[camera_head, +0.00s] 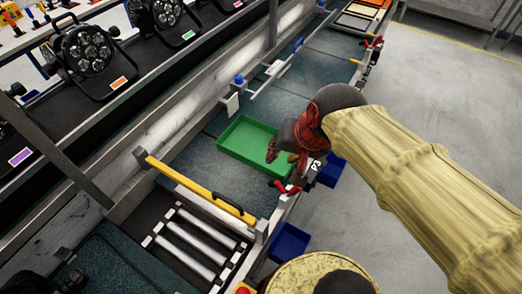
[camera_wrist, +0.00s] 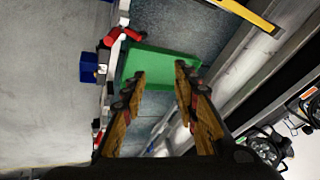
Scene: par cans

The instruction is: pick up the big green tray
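The big green tray (camera_head: 246,141) lies on the dark bench surface in the head view, with my arm partly covering its right side. It also shows in the wrist view (camera_wrist: 162,64), beyond my fingertips. My gripper (camera_head: 284,152) appears over the tray's right part in the head view. In the wrist view my gripper (camera_wrist: 160,72) is open, its two fingers spread wide with nothing held between them. The fingertips overlap the tray's near part in that view; I cannot tell whether they touch it.
A yellow bar (camera_head: 200,190) crosses the bench nearer than the tray, beside rollers (camera_head: 192,243). Blue bins (camera_head: 289,243) hang along the bench's right edge. Par cans (camera_head: 88,52) stand on the upper line at left. The grey floor at right is clear.

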